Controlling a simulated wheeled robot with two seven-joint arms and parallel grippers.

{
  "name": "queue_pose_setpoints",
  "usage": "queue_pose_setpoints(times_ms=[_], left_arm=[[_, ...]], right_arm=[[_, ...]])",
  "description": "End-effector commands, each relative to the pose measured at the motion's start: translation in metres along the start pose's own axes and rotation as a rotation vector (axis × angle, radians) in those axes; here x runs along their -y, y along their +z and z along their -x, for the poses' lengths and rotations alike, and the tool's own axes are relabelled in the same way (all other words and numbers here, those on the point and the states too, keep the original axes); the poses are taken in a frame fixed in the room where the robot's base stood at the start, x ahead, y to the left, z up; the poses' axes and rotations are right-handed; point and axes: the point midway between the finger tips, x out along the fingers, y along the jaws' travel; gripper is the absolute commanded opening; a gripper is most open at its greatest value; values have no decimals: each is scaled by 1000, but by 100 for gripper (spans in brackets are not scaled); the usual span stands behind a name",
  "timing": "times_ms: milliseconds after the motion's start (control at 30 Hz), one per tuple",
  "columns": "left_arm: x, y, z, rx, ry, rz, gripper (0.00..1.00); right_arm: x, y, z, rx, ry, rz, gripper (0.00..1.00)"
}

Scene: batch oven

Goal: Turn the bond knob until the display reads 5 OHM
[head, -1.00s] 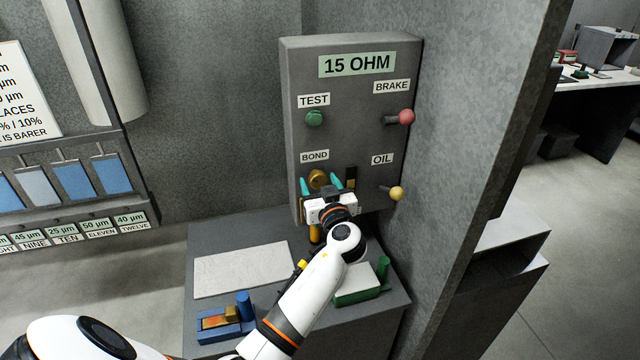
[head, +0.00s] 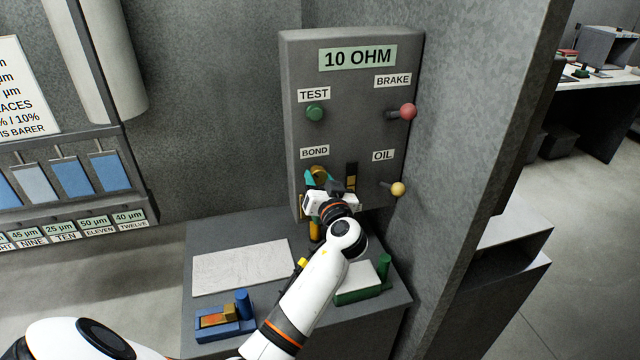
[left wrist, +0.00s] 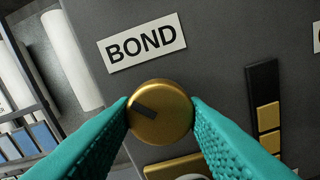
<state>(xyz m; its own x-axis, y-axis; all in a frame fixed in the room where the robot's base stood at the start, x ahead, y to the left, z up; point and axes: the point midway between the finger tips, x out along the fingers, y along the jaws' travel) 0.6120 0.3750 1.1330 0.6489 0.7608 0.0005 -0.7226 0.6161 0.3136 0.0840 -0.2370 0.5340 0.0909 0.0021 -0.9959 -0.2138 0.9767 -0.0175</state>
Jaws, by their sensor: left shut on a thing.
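The grey panel (head: 345,130) has a display (head: 357,57) at its top that reads 10 OHM. The brass bond knob (head: 319,173) sits under the BOND label (head: 315,152), partly hidden by my gripper. In the left wrist view the knob (left wrist: 160,113) is round and gold with a dark pointer mark toward its upper left. My left gripper (head: 320,182) is shut on the knob, with one teal finger on each side of it, as the left wrist view also shows (left wrist: 160,115). My right gripper is not in view.
The panel also has a green TEST button (head: 314,113), a red BRAKE lever (head: 407,112) and a yellow OIL lever (head: 397,189). Below are a white sheet (head: 240,267), a blue fixture (head: 225,322) and a green fixture (head: 360,294) on a grey bench (head: 205,240).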

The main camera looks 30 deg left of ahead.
Motion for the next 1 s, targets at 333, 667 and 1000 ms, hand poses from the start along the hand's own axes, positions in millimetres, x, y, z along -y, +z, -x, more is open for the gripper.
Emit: queue_pose_setpoints(times_ms=[333, 667, 1000], left_arm=[[0, 0, 0, -1, -1, -238, 17], [0, 0, 0, -1, -1, -346, 17], [0, 0, 0, -1, -1, -359, 17]], right_arm=[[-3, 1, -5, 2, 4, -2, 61], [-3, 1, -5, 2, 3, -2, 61], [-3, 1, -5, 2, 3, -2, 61]])
